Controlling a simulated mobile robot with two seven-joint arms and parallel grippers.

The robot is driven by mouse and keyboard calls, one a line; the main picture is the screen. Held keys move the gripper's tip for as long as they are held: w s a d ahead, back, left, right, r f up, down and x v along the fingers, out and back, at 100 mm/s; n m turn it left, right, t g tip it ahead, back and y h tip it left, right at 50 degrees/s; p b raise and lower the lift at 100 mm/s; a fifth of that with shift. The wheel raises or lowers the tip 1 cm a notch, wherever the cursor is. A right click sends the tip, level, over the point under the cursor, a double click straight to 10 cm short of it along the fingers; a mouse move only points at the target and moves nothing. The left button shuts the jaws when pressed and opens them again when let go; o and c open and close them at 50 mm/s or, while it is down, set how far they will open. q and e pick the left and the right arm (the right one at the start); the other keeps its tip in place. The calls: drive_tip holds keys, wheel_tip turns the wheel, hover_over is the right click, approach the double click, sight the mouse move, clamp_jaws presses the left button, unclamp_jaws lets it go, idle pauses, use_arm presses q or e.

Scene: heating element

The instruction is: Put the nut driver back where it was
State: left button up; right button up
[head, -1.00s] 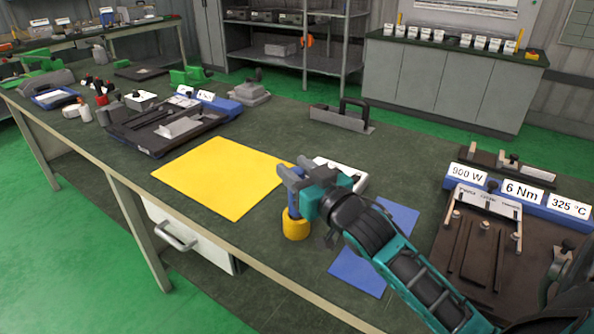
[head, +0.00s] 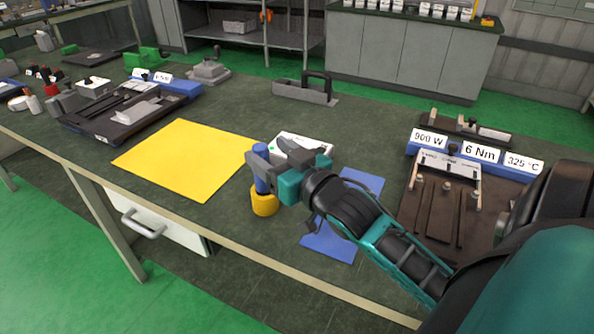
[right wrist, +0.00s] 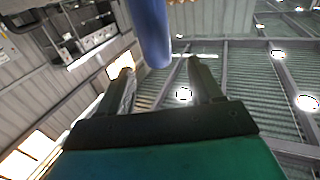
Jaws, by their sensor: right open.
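The nut driver shows as a blue handle (head: 262,183) standing upright in a round yellow holder (head: 264,204) near the front edge of the bench; its lower part is hidden in the holder. My right gripper (head: 262,157) is open at the top of the blue handle. In the right wrist view the blue handle (right wrist: 149,30) appears between and ahead of the open fingers (right wrist: 160,82); I cannot tell whether they touch it. My left gripper is not in view.
A yellow mat (head: 185,158) lies left of the holder. A blue mat (head: 335,235) lies partly under my right arm, with a white object (head: 303,146) behind the gripper. A dark fixture (head: 433,220) with labels stands at right. The bench behind the gripper has free room.

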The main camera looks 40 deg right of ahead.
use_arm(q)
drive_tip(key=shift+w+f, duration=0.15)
use_arm(e)
drive_tip(key=s, duration=0.8)
drive_tip(key=shift+s, duration=0.15)
